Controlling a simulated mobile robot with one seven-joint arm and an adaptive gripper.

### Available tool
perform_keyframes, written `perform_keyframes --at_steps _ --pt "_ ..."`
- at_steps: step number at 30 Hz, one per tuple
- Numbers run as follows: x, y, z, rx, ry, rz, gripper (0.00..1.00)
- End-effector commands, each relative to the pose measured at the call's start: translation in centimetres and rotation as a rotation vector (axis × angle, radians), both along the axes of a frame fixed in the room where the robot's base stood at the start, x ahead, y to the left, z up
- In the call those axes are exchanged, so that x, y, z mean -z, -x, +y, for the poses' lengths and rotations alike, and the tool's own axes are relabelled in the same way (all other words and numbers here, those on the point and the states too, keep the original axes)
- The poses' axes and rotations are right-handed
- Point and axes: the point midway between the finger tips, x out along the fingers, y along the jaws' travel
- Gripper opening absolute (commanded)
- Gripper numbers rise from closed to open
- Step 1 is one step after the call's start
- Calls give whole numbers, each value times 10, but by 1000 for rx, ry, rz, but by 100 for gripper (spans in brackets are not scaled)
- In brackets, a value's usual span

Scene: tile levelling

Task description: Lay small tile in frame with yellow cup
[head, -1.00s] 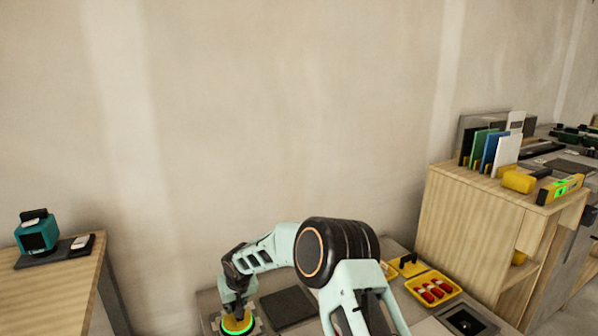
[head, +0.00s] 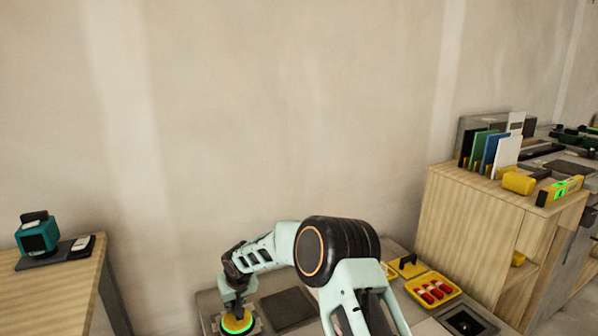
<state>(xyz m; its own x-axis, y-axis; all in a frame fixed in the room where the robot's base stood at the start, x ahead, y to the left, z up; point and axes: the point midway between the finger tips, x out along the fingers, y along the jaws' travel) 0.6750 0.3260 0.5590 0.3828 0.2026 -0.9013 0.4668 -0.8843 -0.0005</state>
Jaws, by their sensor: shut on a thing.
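My gripper (head: 238,309) is at the bottom of the head view, pointing down and shut on the yellow cup (head: 237,322). The cup is a round yellow disc with a glowing green ring. It sits low over the left end of the workbench (head: 209,300). A grey edge shows around the cup; I cannot tell whether it is the small tile or a frame, or whether the cup touches it. A dark grey square slab (head: 287,309) lies just right of the cup. A dark square recess with a grey rim (head: 441,316) lies at the right.
A yellow tray (head: 414,288) of red items and a yellow piece with a black handle (head: 402,271) are right of my arm. A wooden cabinet (head: 468,230) carries upright coloured boards (head: 488,152) and a level (head: 560,190). A teal device (head: 36,235) stands on the left table.

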Motion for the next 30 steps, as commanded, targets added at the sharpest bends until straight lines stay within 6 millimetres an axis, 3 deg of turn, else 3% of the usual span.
perform_keyframes --at_steps 30 --pt "-65 -2 1 -1 -2 -6 0"
